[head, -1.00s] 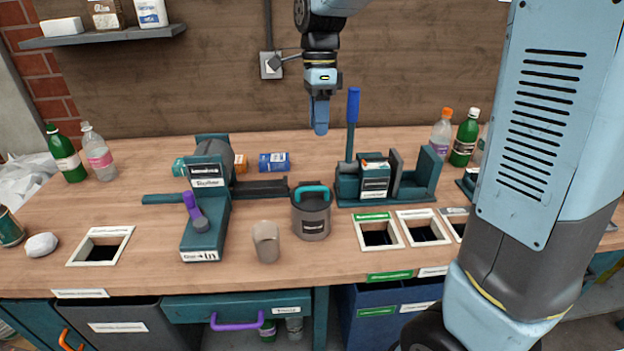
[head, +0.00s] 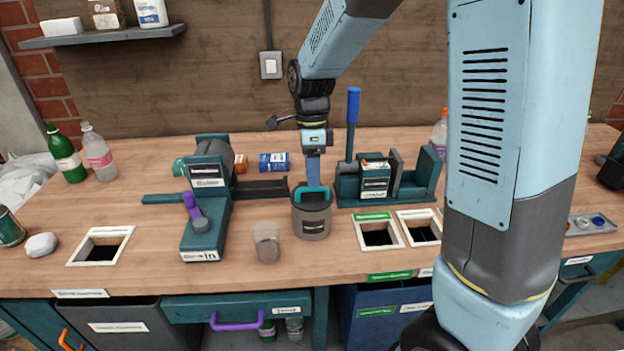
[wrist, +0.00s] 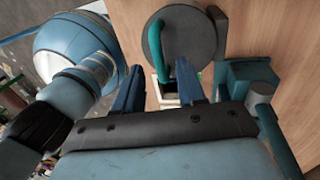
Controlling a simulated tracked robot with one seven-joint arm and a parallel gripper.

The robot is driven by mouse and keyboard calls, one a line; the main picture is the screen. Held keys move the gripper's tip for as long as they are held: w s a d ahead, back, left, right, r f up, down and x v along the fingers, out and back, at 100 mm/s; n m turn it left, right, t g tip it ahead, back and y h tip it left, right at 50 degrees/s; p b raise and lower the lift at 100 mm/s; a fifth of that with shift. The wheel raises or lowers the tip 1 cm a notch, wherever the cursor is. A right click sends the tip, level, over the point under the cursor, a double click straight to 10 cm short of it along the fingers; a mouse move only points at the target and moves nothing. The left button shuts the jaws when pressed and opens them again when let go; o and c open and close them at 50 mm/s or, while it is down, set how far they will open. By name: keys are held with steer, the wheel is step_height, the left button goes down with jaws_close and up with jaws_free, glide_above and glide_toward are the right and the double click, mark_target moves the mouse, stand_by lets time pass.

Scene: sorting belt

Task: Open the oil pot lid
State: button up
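The oil pot (head: 311,222) is a dark grey cylinder with a pale label, standing upright on the bench. Its round grey lid (wrist: 192,42) is on it and carries a teal arched handle (wrist: 157,48). The handle also shows in the head view (head: 299,191). My gripper (head: 313,180) points down at the handle from above. In the wrist view its two blue fingers (wrist: 158,78) are spread apart, with the handle's near part between them. I cannot tell whether either finger touches the handle.
A grey cup (head: 266,243) stands left of the pot. A teal machine with a purple lever (head: 190,205) is further left. A teal press with a tall blue lever (head: 352,120) stands close on the right. Framed bench openings (head: 379,236) lie front right.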

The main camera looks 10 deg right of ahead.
mark_target(312, 189)
steer(key=shift+s+f, duration=0.25)
steer(key=shift+f, duration=0.85)
steer(key=shift+c, duration=0.2)
jaws_close()
